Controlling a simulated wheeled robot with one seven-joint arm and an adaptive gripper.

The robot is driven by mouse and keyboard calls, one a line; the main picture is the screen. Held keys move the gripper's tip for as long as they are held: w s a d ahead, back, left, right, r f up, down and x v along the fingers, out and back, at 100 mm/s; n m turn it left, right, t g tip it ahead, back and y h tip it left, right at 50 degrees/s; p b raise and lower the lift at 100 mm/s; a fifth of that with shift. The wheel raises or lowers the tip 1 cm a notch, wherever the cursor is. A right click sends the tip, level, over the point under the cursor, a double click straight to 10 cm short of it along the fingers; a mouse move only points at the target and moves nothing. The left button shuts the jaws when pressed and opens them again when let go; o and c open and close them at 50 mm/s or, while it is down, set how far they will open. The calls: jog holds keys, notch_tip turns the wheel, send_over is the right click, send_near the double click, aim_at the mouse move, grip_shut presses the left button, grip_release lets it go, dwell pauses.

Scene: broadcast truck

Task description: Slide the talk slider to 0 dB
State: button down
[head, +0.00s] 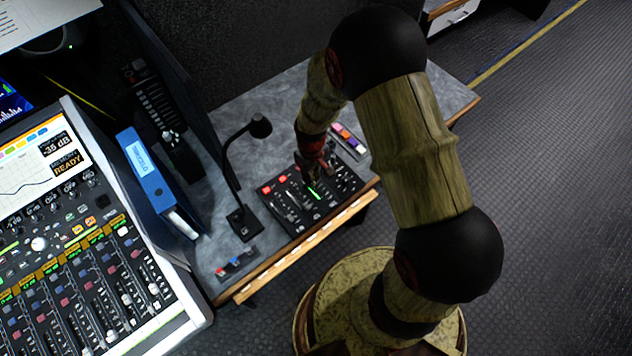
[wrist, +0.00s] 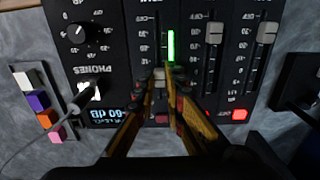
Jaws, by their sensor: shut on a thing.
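The black mixer panel (head: 290,222) lies on the grey desk; in the wrist view its face (wrist: 110,15) appears upside down. My gripper (head: 311,168) reaches down onto it from above. In the wrist view my gripper (wrist: 160,82) is shut on a pale slider cap (wrist: 158,72) in a slot left of a lit green meter (wrist: 170,46). Its label is hidden, so I cannot confirm it is the talk slider. A small display (wrist: 108,115) with a dB reading is partly covered by the left finger; its full value is unclear.
Two other slider caps (wrist: 214,32) (wrist: 266,32) stand to the right in the wrist view. A PHONES knob (wrist: 78,33) is at left, with a plugged cable (wrist: 62,105) below.

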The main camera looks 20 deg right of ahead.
aim_at(316, 191)
jog(key=c, duration=1.9)
grip_release()
jog(key=shift+o, duration=0.3)
notch_tip(316, 191, up, 12)
jog(key=s+r+m+t, duration=0.1)
jog(key=s+r+t, duration=0.1)
jog(key=s+r, duration=0.3)
jog(key=s+r+m+t, duration=0.1)
jog(key=s+r, duration=0.5)
jog(key=r, duration=0.7)
jog(key=s+d+r+m+t, duration=0.1)
jog(key=s+r+t, duration=0.1)
jog(key=s+r, duration=0.4)
notch_tip(316, 191, up, 3)
jog(key=shift+s+r+m+t, duration=0.15)
jog(key=shift+s+m+t, duration=0.05)
jog(key=shift+m+t, duration=0.1)
